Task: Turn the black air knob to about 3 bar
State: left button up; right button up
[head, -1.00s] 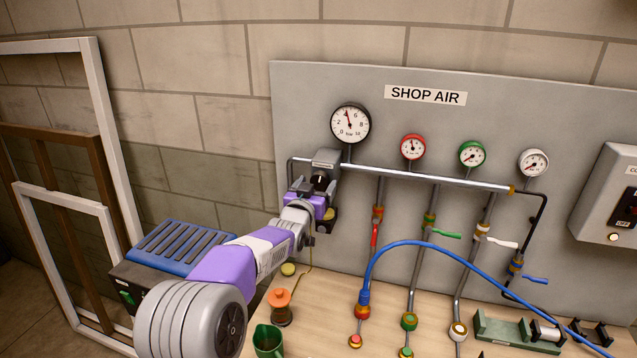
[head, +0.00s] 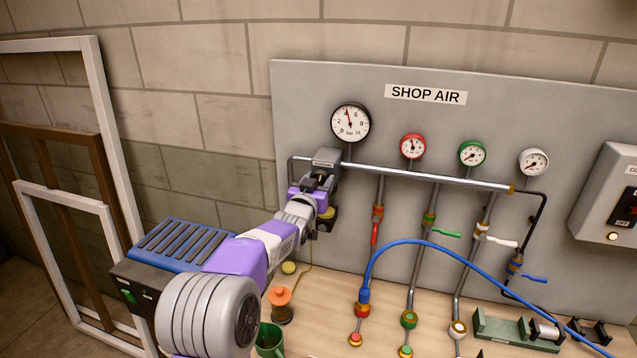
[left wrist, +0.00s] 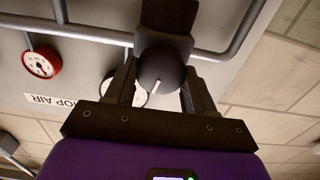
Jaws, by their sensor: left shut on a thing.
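The black air knob (left wrist: 160,72) shows in the left wrist view as a round dark knob with a white pointer line. My left gripper (left wrist: 160,84) is shut on it, one finger on each side. In the head view my left gripper (head: 318,184) is at the regulator (head: 326,157) on the left end of the air pipe, and mostly hides the knob. The large black-rimmed gauge (head: 350,123) stands above; its needle points up and slightly left, near the 4. My right gripper is not in view.
Red (head: 413,147), green (head: 472,153) and white (head: 533,162) small gauges sit along the pipe (head: 430,178). A blue hose (head: 440,246) arcs over the bench.

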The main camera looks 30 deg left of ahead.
pick_arm(q)
jog(key=shift+a+f+n+b, duration=0.1)
jog(key=shift+f+n+b, duration=0.1)
jog(key=shift+n+b, duration=4.1)
jog(key=shift+n, duration=0.1)
jog(key=shift+r, duration=0.1)
jog(key=o, duration=1.1)
jog(key=shift+c, duration=0.2)
